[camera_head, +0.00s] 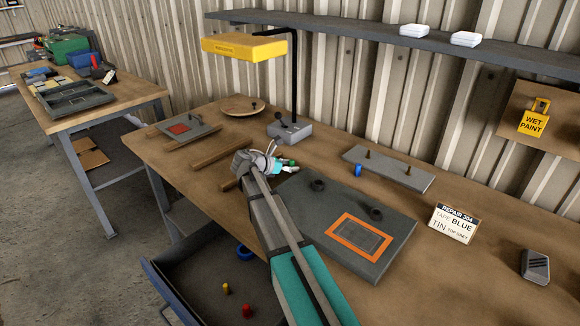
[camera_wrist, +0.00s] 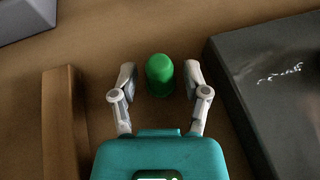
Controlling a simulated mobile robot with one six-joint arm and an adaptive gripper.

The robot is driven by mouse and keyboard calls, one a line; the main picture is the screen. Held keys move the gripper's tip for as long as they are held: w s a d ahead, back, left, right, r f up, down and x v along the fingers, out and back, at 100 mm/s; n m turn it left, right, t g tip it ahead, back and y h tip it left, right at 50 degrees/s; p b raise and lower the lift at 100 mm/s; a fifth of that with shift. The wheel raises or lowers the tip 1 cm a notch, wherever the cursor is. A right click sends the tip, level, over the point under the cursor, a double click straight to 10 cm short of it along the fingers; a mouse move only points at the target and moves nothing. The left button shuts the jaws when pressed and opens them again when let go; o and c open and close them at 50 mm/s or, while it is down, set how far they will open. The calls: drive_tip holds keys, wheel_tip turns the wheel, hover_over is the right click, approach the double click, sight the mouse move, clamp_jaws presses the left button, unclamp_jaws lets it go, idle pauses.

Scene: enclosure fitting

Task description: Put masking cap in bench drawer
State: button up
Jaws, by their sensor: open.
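A small green cap (camera_wrist: 160,74) with a domed end is on the wooden bench in the wrist view. It also shows in the head view (camera_head: 291,164), partly hidden beside my fingers. My gripper (camera_wrist: 160,80) is open, with one finger on each side of the cap and a gap on both sides. In the head view my gripper (camera_head: 277,158) is low over the bench, left of the dark panel. The bench drawer (camera_head: 196,272) is pulled open at the lower left, holding a yellow cap (camera_head: 226,288), a red cap (camera_head: 246,310) and a blue ring (camera_head: 244,252).
A wooden strip (camera_wrist: 62,120) lies left of my gripper, and the dark panel (camera_wrist: 262,60) lies to its right. A lamp base (camera_head: 289,131) stands behind. My arm covers part of the drawer.

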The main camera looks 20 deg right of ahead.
drive_tip(key=shift+r, duration=0.15)
drive_tip(key=shift+a+r+p, duration=0.15)
drive_tip(key=shift+a+p, duration=0.1)
drive_tip(key=shift+p, duration=0.1)
drive_tip(key=p+v, duration=0.4)
drive_tip(key=v, duration=0.7)
drive_tip(key=shift+s+a, duration=0.1)
drive_tip(key=shift+a, duration=0.15)
drive_tip(key=shift+o, duration=0.5)
drive_tip(key=shift+r, duration=0.1)
drive_tip(key=d+p, duration=0.1)
drive_tip(key=m+y+p, duration=0.1)
drive_tip(key=shift+d+r+g+p, duration=0.3)
drive_tip(key=shift+d, duration=0.05)
drive_tip(key=w+d+r+m+g+y+p, duration=0.1)
drive_tip(key=d+r+m+g+y+p, duration=0.15)
drive_tip(key=d+m+y+p, duration=0.55)
wheel_tip(320, 180, up, 7)
drive_tip(key=m+y+p, duration=0.3)
drive_tip(key=y+p, duration=0.1)
drive_tip(key=p, duration=0.7)
hover_over(293, 161)
drive_tip(key=shift+w+d+f, duration=0.1)
drive_tip(key=shift+f, duration=0.05)
